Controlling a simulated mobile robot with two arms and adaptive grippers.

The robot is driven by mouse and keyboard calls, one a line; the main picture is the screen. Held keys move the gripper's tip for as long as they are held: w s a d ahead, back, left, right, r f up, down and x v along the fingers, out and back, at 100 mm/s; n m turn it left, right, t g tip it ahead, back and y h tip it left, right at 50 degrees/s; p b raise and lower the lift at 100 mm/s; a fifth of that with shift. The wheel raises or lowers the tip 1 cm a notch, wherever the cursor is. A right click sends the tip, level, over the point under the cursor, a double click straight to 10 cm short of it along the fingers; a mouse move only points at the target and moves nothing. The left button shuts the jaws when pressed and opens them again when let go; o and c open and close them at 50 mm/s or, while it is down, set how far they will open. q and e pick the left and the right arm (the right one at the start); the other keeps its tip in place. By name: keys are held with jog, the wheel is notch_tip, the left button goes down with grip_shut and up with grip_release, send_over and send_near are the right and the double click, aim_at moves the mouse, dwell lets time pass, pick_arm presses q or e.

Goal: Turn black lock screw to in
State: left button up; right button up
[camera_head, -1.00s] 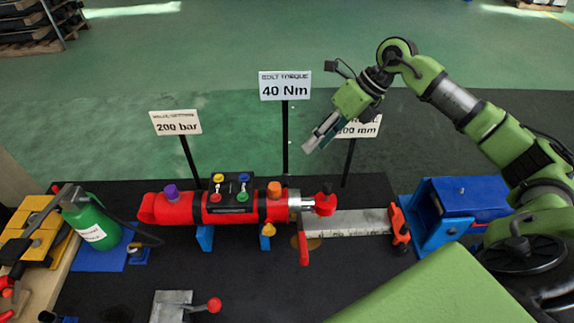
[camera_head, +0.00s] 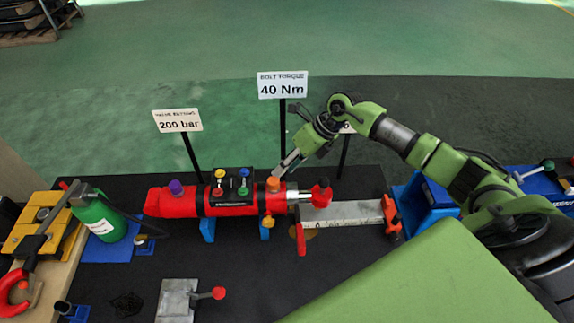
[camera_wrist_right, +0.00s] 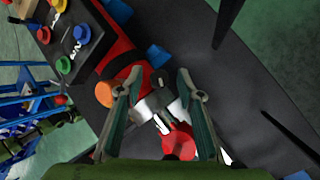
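The red cylinder (camera_head: 178,203) lies across the dark table, with an orange knob (camera_head: 273,184) near its right end and a silver rod section (camera_head: 297,195) leading to a red end piece (camera_head: 321,193). I cannot clearly make out a black lock screw in either view. My right gripper (camera_head: 283,168) is above the cylinder's right end, close to the orange knob. In the right wrist view my right gripper (camera_wrist_right: 159,84) is open, its fingers spread either side of the silver rod section (camera_wrist_right: 150,103). Whether it touches anything is unclear. My left gripper is out of view.
A black panel (camera_head: 231,209) with coloured knobs sits on the cylinder. Sign posts, including the 40 Nm sign (camera_head: 282,85), stand behind. The front table has free room.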

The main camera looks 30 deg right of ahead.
jog(key=shift+c, duration=0.3)
grip_shut()
jog(key=shift+r, duration=0.1)
jog(key=shift+a+r+m+h+p, duration=0.1)
jog(key=shift+a+m+h+p, duration=0.05)
jog(key=shift+m+h+p, duration=0.55)
jog(key=shift+a+m+h+p, duration=0.15)
jog(key=shift+m+h+p, duration=0.2)
jog(key=shift+m+h, duration=0.6)
jog(key=shift+a+m+h+b, duration=0.15)
jog(key=shift+m+h+b, duration=0.2)
jog(key=shift+m+h, duration=0.65)
jog(key=shift+w+a+m+g+h+b, duration=0.1)
jog(key=shift+m+g+h+b, duration=0.4)
jog(key=shift+m+h+b, duration=0.95)
jog(key=shift+m+y+p, duration=0.4)
jog(key=shift+m+p, duration=0.05)
jog(key=shift+m, duration=0.05)
